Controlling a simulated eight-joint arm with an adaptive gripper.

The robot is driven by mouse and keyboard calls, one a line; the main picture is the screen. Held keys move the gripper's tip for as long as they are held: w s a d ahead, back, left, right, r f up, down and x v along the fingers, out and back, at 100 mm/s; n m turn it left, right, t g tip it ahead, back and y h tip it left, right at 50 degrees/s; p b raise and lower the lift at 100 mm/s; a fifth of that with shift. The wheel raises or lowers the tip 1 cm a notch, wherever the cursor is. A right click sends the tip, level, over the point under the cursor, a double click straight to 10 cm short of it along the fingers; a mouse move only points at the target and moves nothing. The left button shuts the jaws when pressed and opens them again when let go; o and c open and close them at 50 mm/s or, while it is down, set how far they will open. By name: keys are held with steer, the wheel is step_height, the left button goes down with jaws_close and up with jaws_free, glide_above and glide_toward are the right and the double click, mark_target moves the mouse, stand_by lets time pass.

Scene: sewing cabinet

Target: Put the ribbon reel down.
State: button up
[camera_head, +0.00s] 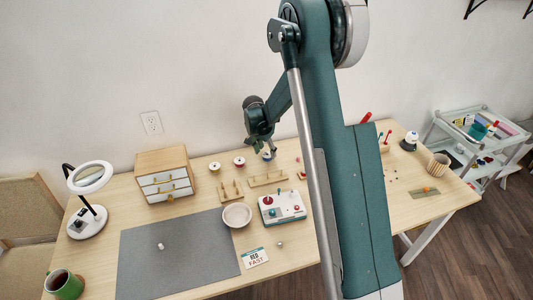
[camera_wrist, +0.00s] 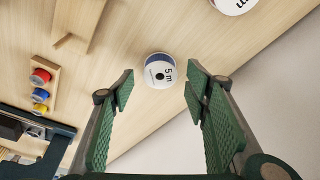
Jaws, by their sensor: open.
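A ribbon reel (camera_wrist: 160,71), with a white top marked "5m" and a blue edge, appears to lie flat on the wooden table in the wrist view. My gripper (camera_wrist: 158,88) is open, with one green-padded finger on each side of the reel and visible gaps between. The reel lies just past the fingertips; nothing is held. In the head view my gripper (camera_head: 267,149) points down at the back of the table, with the blue-edged reel (camera_head: 267,156) just below it, partly hidden.
Other reels (camera_head: 239,162) (camera_head: 214,167) stand to the left along the back. A wooden rack (camera_head: 267,180) and a white device (camera_head: 283,207) are in front. A drawer box (camera_head: 165,176) is further left. The grey mat (camera_head: 180,255) is mostly clear.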

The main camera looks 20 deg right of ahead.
steer(key=p+v, duration=0.1)
steer(key=v, duration=0.9)
stand_by(0.5)
steer(key=s+a+r+n+t+y, duration=0.1)
steer(key=s+r+n, duration=0.2)
steer(key=s+r, duration=0.7)
steer(key=s+a+r+n+t, duration=0.1)
steer(key=s+a+r+n, duration=0.1)
steer(key=s+r, duration=0.8)
steer(key=s+a+n+t, duration=0.1)
steer(key=s+n, duration=0.2)
steer(key=s, duration=1)
steer(key=s+a+r+n+t+y, duration=0.1)
steer(key=s+a+n+t, duration=0.1)
steer(key=s, duration=1.1)
steer(key=shift+s+n+y, duration=0.25)
steer(key=shift+n+y, duration=0.05)
steer(key=shift+n, duration=0.3)
